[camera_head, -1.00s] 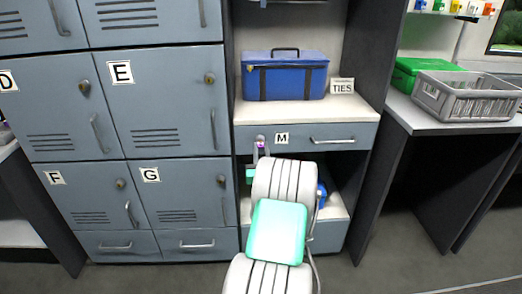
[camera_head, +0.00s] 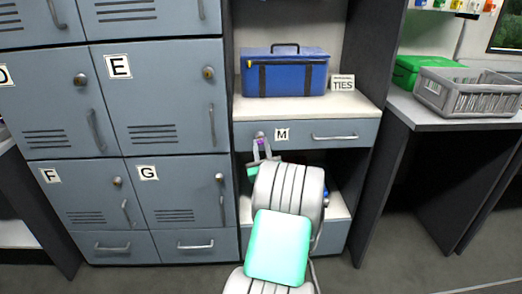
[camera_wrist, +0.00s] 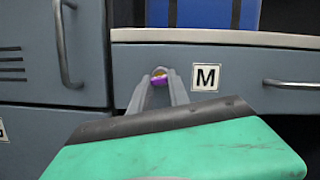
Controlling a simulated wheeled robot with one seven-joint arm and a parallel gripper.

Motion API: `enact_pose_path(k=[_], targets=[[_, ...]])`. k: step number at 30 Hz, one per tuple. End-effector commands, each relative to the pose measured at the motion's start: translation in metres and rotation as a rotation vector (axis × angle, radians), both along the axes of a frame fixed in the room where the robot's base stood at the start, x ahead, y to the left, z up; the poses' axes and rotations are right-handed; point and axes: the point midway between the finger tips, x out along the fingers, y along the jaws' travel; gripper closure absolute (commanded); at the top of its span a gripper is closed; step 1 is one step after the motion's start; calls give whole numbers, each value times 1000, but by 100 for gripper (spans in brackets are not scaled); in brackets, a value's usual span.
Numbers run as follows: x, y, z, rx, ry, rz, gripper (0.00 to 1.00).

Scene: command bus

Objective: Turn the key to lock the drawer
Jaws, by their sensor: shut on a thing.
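The drawer (camera_head: 352,132) marked M is closed, with a bar handle at its right side. Its lock (camera_head: 259,135) is at the left of the M label. In the wrist view the key (camera_wrist: 160,81), purple with a yellowish part, sits at the lock between my fingertips. My gripper (camera_wrist: 160,77) is shut on the key; its two grey fingers reach up to the drawer front (camera_wrist: 235,66). My gripper also shows in the head view (camera_head: 262,143). The key's tip and the inside of the lock are hidden.
Grey lockers (camera_head: 166,105) with handles and knobs stand close on the left. A blue case (camera_head: 285,75) and a TIES sign (camera_head: 342,84) rest on the shelf above the drawer. A grey basket (camera_head: 465,95) stands on the right counter. Open floor lies at lower right.

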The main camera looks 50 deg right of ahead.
Motion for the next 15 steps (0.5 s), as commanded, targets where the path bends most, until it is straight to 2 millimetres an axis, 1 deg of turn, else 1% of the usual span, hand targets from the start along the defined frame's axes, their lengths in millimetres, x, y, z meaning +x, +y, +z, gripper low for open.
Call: enact_pose_path(k=[6,15], targets=[[-1,-1,0,-47,48,-1,100],[0,0,1,-50,54,0,100]])
